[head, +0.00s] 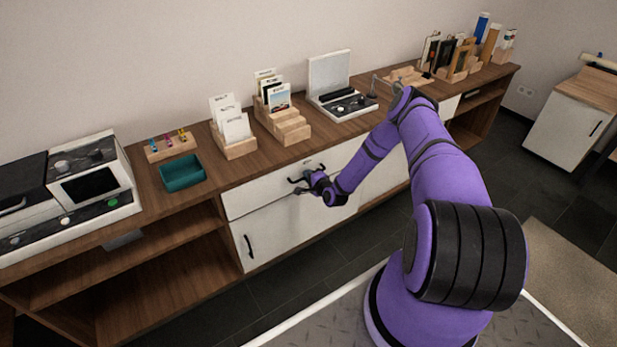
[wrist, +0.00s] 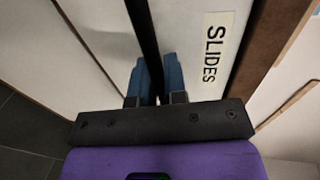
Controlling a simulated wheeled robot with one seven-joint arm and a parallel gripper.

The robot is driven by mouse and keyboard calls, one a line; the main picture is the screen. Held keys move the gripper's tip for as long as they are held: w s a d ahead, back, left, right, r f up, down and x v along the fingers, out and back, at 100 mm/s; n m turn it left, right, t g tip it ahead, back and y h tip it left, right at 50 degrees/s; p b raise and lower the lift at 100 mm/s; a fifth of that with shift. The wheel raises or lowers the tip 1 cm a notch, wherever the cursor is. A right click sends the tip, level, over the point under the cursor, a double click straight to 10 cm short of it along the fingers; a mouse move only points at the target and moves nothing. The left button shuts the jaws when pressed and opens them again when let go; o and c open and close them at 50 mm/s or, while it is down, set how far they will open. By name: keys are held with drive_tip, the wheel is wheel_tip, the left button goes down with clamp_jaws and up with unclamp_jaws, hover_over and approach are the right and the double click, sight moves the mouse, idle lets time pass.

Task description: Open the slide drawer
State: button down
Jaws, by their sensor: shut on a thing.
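The slide drawer has a white front (head: 250,197) under the wooden counter, above a white cupboard door. Its front also fills much of the wrist view (wrist: 187,35), with a label reading "SLIDES" (wrist: 213,54) to the right of the handle. The handle is a black bar (wrist: 143,28) running up the wrist view. My gripper (head: 304,184) is at the drawer front in the head view. In the wrist view its blue fingers (wrist: 157,80) are shut on the bar, one on each side. The drawer front looks about flush with the cabinet.
The cupboard door (head: 262,237) below has its own black handle. Open shelves (head: 165,275) lie to the left. On the counter (head: 220,176) stand a teal tray (head: 182,174), wooden card holders (head: 284,122) and a white device (head: 340,105). The dark floor before the drawer looks clear.

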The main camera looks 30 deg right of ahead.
drive_tip(key=shift+s, duration=0.1)
drive_tip(key=f+v, duration=0.2)
drive_tip(key=v, duration=1.1)
drive_tip(key=s+a+f+v, duration=0.1)
drive_tip(key=f+v, duration=0.2)
drive_tip(key=v, duration=1)
drive_tip(key=shift+s+d+f, duration=0.25)
drive_tip(key=shift+s+d, duration=0.15)
drive_tip(key=shift+d, duration=0.05)
drive_tip(key=c, duration=1.2)
unclamp_jaws()
drive_tip(key=shift+s, duration=0.1)
